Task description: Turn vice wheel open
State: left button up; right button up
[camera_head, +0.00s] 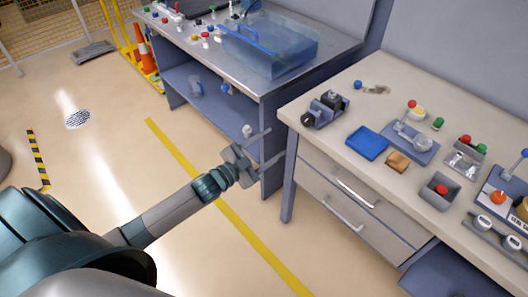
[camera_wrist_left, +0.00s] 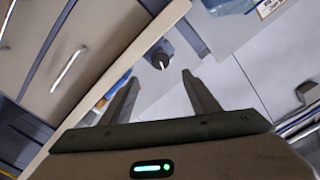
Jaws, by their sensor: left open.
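A small dark grey vice (camera_head: 326,107) sits at the near left corner of the beige workbench. In the left wrist view a dark round part (camera_wrist_left: 159,57) shows beyond and between the spread fingers of my left gripper (camera_wrist_left: 161,76). I cannot tell for sure whether it is the vice wheel. My right gripper is out of view.
The beige workbench (camera_head: 322,93) also holds a blue tray (camera_head: 367,143), a brown block (camera_head: 397,162) and several small parts. A metal-topped bench with a clear blue bin (camera_head: 270,45) stands behind. The floor on the left is open, with a yellow line (camera_head: 170,147).

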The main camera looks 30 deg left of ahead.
pick_arm(q)
jog(key=shift+v, duration=1.2)
jog(key=shift+f, duration=0.1)
jog(key=s+a+f+n+g+y+b, duration=0.1)
jog(key=s+a+f+n+g+y, duration=0.15)
jog(key=f, duration=0.95)
jog(key=s+a+f+n+g+y, duration=0.1)
jog(key=s+a+f+n+y, duration=0.15)
jog(key=f, duration=0.95)
jog(key=s+f+n+g, duration=0.1)
jog(key=s+f+g, duration=0.1)
jog(key=s+f, duration=0.5)
jog(key=s+f+g, duration=0.2)
jog(key=s+f, duration=0.3)
jog(key=f, duration=0.5)
jog(key=s+d+f+n+g, duration=0.1)
jog(key=s+f, duration=0.5)
jog(key=s, duration=0.6)
jog(key=s+d+f+g, duration=0.4)
jog(key=s+f, duration=0.2)
jog(key=s, duration=0.5)
jog(key=s+d+f+n+g+y+b, duration=0.1)
jog(key=s+d+f+g, duration=0.2)
jog(key=s, duration=0.9)
notch_tip(320, 180, down, 4)
jog(key=shift+s+d+r+n, duration=0.15)
jog(key=shift+s+d+n, duration=0.1)
jog(key=shift+s+n, duration=0.1)
